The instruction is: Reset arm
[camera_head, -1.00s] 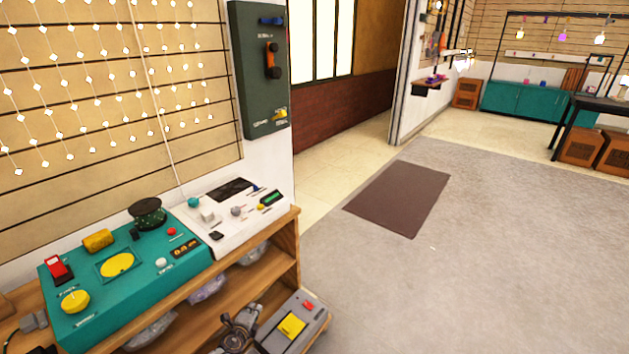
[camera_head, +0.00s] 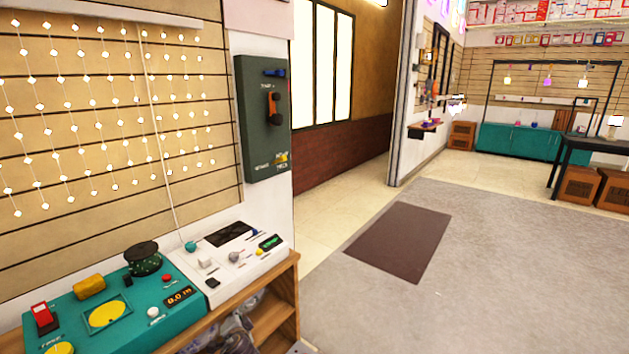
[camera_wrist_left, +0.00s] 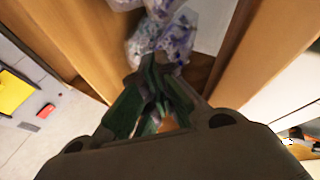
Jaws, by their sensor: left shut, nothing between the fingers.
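My left gripper (camera_wrist_left: 158,85) shows in the left wrist view with its green-grey fingers closed together and nothing between them. Its tips point at the wooden shelf, close to a clear bag with purple contents (camera_wrist_left: 175,40). I cannot tell whether they touch it. In the head view, the bottom edge by the shelf is cluttered, and I cannot clearly make out the gripper there. My right gripper is in neither current view.
A teal console (camera_head: 130,310) and a white control panel (camera_head: 228,262) stand on the wooden shelf unit (camera_head: 285,300). A dark green box (camera_head: 262,118) hangs on the wall. A brown mat (camera_head: 400,242) lies on the open grey floor (camera_head: 500,280).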

